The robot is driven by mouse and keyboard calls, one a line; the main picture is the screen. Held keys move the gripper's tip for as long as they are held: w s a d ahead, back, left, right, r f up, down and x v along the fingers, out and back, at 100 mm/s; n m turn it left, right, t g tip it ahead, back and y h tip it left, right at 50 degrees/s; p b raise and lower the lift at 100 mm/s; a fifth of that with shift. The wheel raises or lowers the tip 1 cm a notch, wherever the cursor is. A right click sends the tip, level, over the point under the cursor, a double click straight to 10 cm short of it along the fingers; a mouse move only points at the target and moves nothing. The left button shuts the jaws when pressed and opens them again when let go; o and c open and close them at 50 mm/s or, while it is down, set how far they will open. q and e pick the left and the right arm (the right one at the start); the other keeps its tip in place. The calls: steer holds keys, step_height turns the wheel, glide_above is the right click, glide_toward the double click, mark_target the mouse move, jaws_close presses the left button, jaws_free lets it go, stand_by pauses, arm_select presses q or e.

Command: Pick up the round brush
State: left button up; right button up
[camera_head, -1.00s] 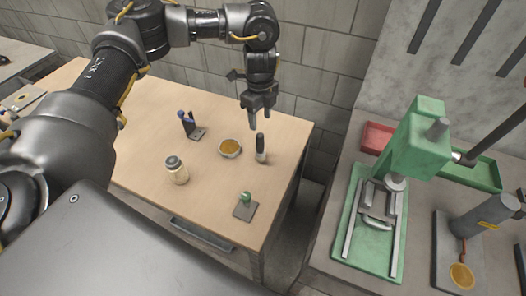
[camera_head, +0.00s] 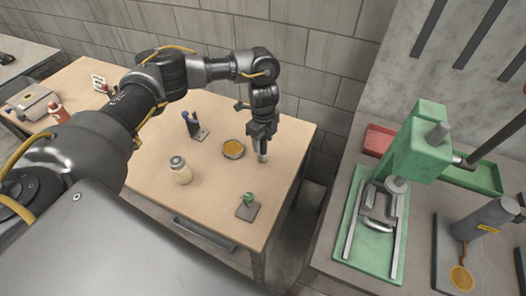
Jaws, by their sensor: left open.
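A small upright object with a dark handle and a pale lower end, which looks like the round brush (camera_head: 263,157), stands on the wooden table near its right edge. My left gripper (camera_head: 262,143) points down over it, with its open fingers at the dark upper part, which they mostly hide. I cannot tell whether the fingers touch it. My right gripper is out of view.
A round dish with orange content (camera_head: 233,149) sits just left of the brush. A lidded jar (camera_head: 180,170), a small holder with dark upright pieces (camera_head: 194,127) and a grey plate with a green knob (camera_head: 247,208) stand nearby. A green press (camera_head: 418,150) stands on the right bench.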

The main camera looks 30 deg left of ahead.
arm_select(q)
steer(key=shift+f, duration=0.3)
steer(key=shift+c, duration=0.4)
steer(key=c, duration=1)
steer(key=shift+r, duration=0.1)
steer(key=shift+r, duration=0.4)
step_height(320, 180, up, 3)
steer(key=shift+s+a+f+b, duration=0.1)
steer(key=shift+b, duration=0.2)
steer(key=s+a+r+b, duration=0.1)
steer(key=s+a+r, duration=0.2)
steer(key=s+r, duration=0.6)
steer(key=s, duration=0.4)
steer(key=shift+s+a+r, duration=0.15)
steer(key=shift+a, duration=0.15)
